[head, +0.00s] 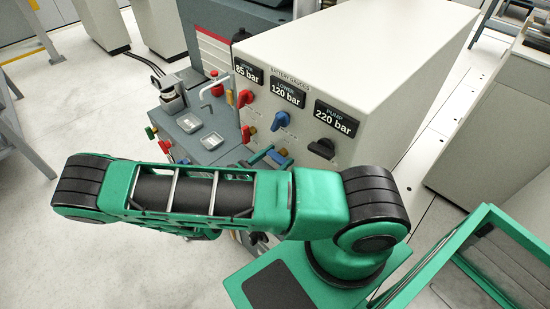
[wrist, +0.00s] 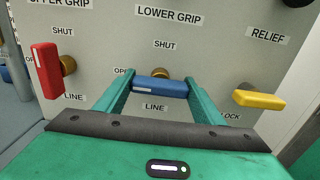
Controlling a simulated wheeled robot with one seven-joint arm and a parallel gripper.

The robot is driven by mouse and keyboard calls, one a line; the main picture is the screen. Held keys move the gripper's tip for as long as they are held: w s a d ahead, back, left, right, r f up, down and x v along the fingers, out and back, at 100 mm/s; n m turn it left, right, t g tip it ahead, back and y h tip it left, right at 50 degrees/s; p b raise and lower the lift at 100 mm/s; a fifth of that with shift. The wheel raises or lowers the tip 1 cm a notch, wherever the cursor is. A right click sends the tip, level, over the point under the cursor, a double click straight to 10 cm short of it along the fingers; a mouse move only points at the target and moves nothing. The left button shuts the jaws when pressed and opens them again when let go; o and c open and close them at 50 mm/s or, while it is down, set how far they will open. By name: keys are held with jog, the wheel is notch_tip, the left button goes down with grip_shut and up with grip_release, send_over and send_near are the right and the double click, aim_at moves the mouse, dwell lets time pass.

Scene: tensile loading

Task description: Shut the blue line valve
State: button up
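The blue line valve handle (wrist: 160,87) lies level on its brass stem in the wrist view. It is in the middle, between the labels SHUT above and LINE below. An OPEN label at its left is partly covered by a finger. My gripper (wrist: 160,84) has its two green fingers spread wide, one at each end of the blue handle. The handle fills the visible gap between the fingertips. I cannot tell whether the fingers touch its ends. In the head view my green arm covers much of the lower panel, and the hold on the valve is not clear.
A red handle (wrist: 46,70) stands upright left of my gripper; a yellow handle (wrist: 258,99) lies level at its right. In the head view, the white cabinet (head: 375,50) carries three gauges, with an upper blue lever (head: 280,120) and a black knob (head: 322,148) below them.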

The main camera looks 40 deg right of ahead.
jog(key=shift+w+m, duration=0.1)
jog(key=shift+m, duration=0.2)
jog(key=m, duration=0.3)
jog(key=shift+m, duration=0.3)
jog(key=m, duration=0.9)
jog(key=shift+a, duration=0.1)
jog(key=shift+f+m, duration=0.15)
jog(key=shift+m, duration=2.15)
jog(key=o, duration=1.1)
jog(key=shift+c, duration=0.2)
